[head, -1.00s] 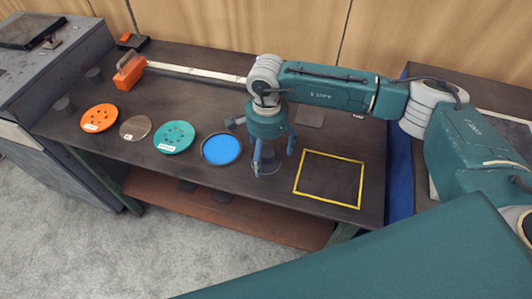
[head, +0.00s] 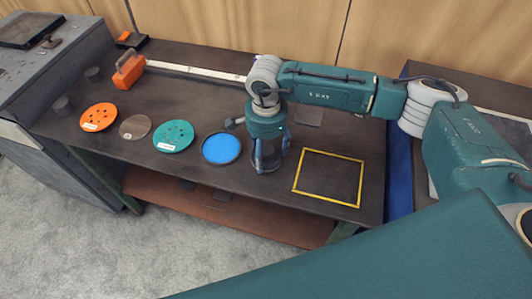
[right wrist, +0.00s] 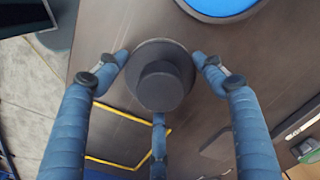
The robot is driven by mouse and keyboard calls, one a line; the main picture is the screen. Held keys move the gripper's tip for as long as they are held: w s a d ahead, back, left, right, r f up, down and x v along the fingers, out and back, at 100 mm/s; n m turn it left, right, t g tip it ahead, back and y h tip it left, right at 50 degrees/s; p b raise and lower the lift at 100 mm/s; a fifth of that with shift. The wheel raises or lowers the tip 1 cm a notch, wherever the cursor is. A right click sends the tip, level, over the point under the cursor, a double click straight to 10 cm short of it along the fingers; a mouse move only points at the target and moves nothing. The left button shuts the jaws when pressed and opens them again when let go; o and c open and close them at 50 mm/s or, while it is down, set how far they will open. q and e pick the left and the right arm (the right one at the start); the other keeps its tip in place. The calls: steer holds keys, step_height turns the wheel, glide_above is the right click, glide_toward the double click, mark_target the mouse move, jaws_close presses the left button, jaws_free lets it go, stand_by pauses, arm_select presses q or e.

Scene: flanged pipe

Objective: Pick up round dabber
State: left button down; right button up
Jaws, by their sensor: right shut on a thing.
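The round dabber (right wrist: 160,82), a dark grey disc with a raised round knob, is seen from above in the right wrist view. The blue fingers of my right gripper (right wrist: 162,78) are shut on it, one on each side and a third at its lower edge. In the head view my right gripper (head: 268,160) points straight down at the bench, right of the blue pad. The dabber is mostly hidden by the fingers there. I cannot tell whether it is off the bench. My left gripper is not in view.
On the dark bench (head: 225,188) lie a blue pad in a black dish (head: 221,148), a teal disc (head: 173,136), a grey disc (head: 135,127) and an orange disc (head: 98,117). An orange block (head: 129,72) stands behind. A yellow square outline (head: 329,178) on the right is empty.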

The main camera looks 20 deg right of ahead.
mark_target(266, 148)
step_height(266, 148, up, 20)
steer(key=b, duration=0.4)
steer(key=shift+f+b, duration=0.15)
steer(key=shift+b, duration=0.25)
